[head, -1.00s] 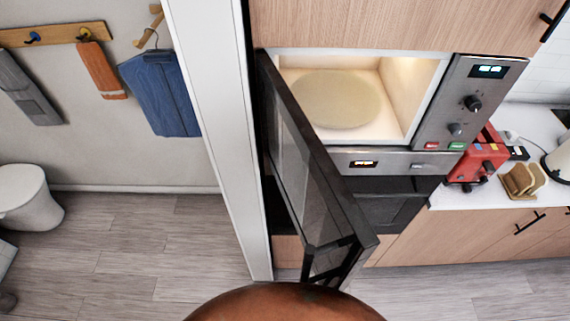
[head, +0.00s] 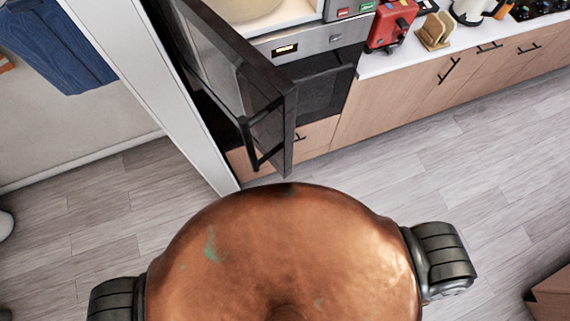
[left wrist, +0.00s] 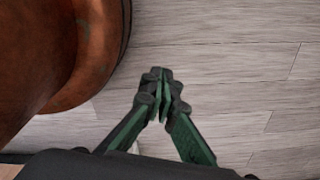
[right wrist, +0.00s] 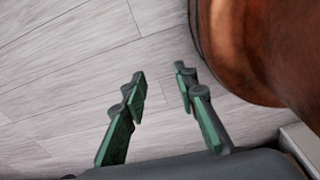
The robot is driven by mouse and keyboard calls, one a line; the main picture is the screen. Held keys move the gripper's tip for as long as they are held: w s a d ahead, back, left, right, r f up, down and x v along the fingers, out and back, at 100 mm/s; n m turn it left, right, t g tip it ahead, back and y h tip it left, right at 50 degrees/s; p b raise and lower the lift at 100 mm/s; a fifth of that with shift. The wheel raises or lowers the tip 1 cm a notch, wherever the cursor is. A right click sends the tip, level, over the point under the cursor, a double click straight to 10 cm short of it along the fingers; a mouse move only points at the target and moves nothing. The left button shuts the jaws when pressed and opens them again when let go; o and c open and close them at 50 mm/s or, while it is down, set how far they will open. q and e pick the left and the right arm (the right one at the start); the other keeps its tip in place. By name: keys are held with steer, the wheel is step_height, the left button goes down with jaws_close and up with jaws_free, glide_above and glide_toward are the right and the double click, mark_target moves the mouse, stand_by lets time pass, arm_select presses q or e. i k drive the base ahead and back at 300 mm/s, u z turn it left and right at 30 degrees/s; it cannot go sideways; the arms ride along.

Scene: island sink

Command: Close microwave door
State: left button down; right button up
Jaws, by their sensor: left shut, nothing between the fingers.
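The microwave door (head: 225,65) stands open at the top of the head view, swung out from the built-in microwave, with a black handle (head: 250,145) near its free edge. The microwave's lit cavity with a round plate (head: 250,8) shows only partly, cut by the top edge. My left gripper (left wrist: 165,76) is shut and empty over the floor in the left wrist view. My right gripper (right wrist: 158,76) is open and empty over the floor in the right wrist view. Neither gripper shows in the head view, and both are away from the door.
A second built-in appliance (head: 315,70) sits under the microwave. A red toaster (head: 391,25) and a wooden holder (head: 435,30) stand on the white counter (head: 400,58) to the right. A white wall edge (head: 150,95) stands left of the door. The grey floor (head: 410,165) is clear ahead right.

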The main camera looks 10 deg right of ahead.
mark_target(261, 100)
steer(key=z, duration=0.35)
steer(key=k, duration=1)
steer(key=u, duration=0.65)
